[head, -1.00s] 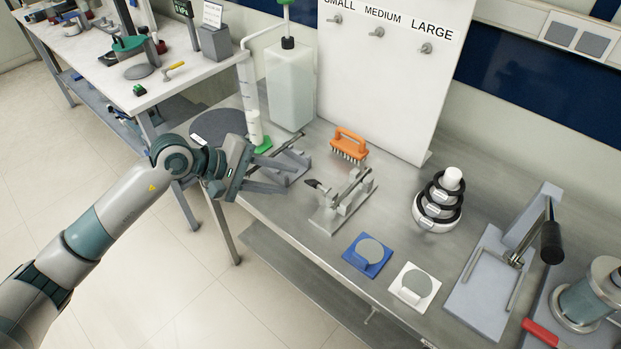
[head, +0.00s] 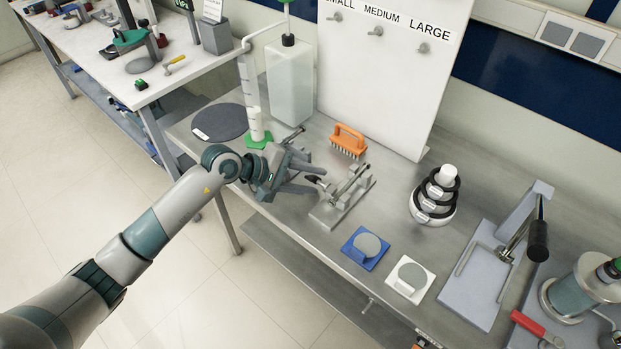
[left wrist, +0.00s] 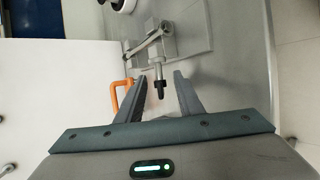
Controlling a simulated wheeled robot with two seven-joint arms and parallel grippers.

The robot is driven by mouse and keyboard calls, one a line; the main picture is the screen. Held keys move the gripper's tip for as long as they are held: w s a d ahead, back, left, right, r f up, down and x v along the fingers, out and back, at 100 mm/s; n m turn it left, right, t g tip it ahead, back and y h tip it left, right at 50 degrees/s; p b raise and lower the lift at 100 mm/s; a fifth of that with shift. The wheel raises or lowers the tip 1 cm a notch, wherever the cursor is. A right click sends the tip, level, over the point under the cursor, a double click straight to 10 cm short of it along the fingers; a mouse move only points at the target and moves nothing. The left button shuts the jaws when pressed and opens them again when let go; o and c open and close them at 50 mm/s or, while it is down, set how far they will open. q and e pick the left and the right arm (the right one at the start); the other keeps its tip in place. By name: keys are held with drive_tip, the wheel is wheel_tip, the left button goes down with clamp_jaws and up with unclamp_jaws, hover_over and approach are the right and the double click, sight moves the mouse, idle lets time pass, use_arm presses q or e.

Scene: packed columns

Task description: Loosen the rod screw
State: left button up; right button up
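The rod screw (head: 316,181), a thin rod with a black end, sticks out from a grey clamp-like fixture (head: 343,203) on the metal bench. My left gripper (head: 319,178) is open, its fingers pointing right at the fixture. In the left wrist view, the screw's black end (left wrist: 160,90) lies between the two spread fingertips (left wrist: 157,80), with gaps visible on both sides. The fixture's lever and plate (left wrist: 165,40) show beyond it. My right gripper is not in view.
An orange brush (head: 347,141) stands behind the fixture. A blue pad (head: 357,256) and a white pad (head: 423,293) lie to its front right. Stacked rings (head: 433,196) stand farther right. A tall pale container (head: 290,85) is behind my left gripper.

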use_arm(q)
clamp_jaws()
drive_tip(key=shift+r, duration=0.1)
drive_tip(key=shift+w+g+y, duration=0.15)
drive_tip(key=shift+g+y, duration=0.35)
drive_tip(key=shift+w+d+r+n+g+y+b, duration=0.1)
drive_tip(key=shift+n+g+y+b, duration=0.25)
drive_tip(key=shift+b, duration=0.2)
drive_tip(key=g+y+b, duration=0.2)
drive_tip(key=b, duration=0.1)
drive_tip(key=shift+w+d+n+g, duration=0.15)
drive_tip(key=shift+n+g, duration=0.1)
drive_tip(key=shift+n, duration=0.1)
drive_tip(key=shift+r+g+y+b, duration=0.15)
drive_tip(key=shift+g+y+b, duration=0.25)
drive_tip(key=shift+b, duration=0.15)
